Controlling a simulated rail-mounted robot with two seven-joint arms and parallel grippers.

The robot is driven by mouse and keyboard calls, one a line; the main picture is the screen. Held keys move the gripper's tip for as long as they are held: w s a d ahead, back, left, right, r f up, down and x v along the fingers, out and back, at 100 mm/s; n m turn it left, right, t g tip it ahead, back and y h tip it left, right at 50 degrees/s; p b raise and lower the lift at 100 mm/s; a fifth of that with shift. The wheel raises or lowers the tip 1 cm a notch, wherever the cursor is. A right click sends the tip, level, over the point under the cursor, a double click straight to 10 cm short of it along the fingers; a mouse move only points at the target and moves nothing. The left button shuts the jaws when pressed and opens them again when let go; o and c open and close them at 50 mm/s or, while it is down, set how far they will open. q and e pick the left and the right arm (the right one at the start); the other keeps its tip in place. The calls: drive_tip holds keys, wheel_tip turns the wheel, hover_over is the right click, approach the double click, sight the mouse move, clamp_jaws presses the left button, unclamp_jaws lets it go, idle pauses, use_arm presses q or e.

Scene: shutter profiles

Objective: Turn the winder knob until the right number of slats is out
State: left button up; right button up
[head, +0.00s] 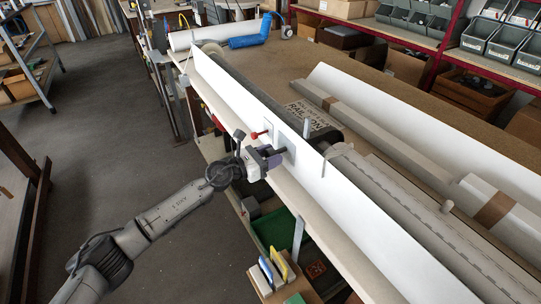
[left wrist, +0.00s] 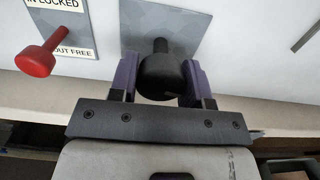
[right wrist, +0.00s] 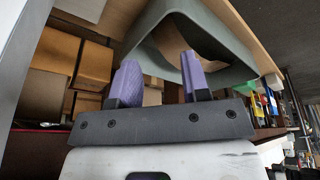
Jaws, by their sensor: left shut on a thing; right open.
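The black winder knob (left wrist: 160,74) stands out from a grey plate (left wrist: 165,25) on the white panel (head: 235,88). My left gripper (left wrist: 158,84) has its purple fingers on both sides of the knob and is shut on it. In the head view the left gripper (head: 274,155) reaches the panel from the front left, partly covering the knob. A red pin (left wrist: 36,60) sticks out left of the knob beside a label reading "IN LOCKED" and "OUT FREE". Grey slats (head: 430,215) lie behind the panel at the right. My right gripper (right wrist: 160,65) is open and empty.
A long wrapped package (head: 400,140) lies on the bench further back. Below the bench edge is a green crate (head: 280,228). Cardboard boxes (right wrist: 95,65) and a grey bracket-like part show before the right wrist.

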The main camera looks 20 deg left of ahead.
use_arm(q)
drive_tip(key=shift+r+n+p, duration=0.25)
drive_tip(key=shift+n+p, duration=1.25)
drive_tip(key=shift+p, duration=0.05)
drive_tip(key=n+p, duration=0.2)
drive_tip(key=shift+n, duration=0.4)
drive_tip(key=n+p, duration=0.4)
drive_tip(key=shift+d+n, duration=0.1)
drive_tip(key=shift+n, duration=0.2)
drive_tip(key=n+p, duration=0.3)
drive_tip(key=shift+n, duration=0.3)
drive_tip(key=n+p, duration=0.3)
drive_tip(key=n, duration=0.1)
drive_tip(key=shift+n, duration=0.3)
drive_tip(key=shift+f+n+p, duration=0.1)
drive_tip(key=shift+n+p, duration=0.35)
drive_tip(key=shift+n, duration=0.45)
drive_tip(key=shift+n, duration=0.3)
